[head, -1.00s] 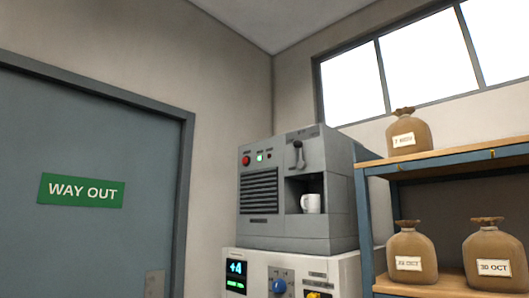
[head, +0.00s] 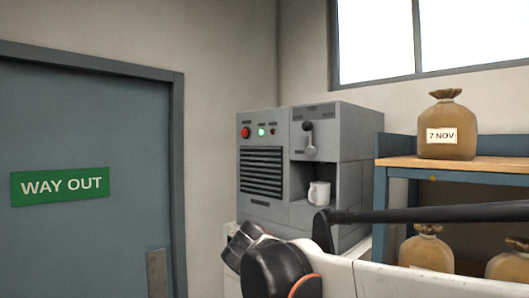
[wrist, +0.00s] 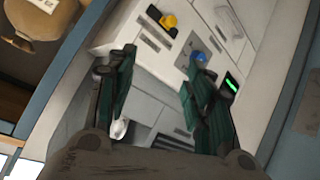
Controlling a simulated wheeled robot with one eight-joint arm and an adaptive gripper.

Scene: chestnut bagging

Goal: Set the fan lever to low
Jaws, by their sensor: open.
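A grey machine (head: 262,215) stands in the corner. The lever cannot be made out in the wrist view. My gripper (wrist: 163,57) is open and empty in the wrist view, with its two dark green fingers spread in front of the machine and the white cabinet. The gripper is not seen in the head view, where my arm crosses the bottom right.
A white mug (head: 319,193) stands in the machine's recess below the lever. The white cabinet below has a blue knob (wrist: 199,57) and a yellow part (wrist: 169,22). A blue shelf (head: 395,143) with sacks (head: 448,127) stands close on the right. A door (head: 80,225) is on the left.

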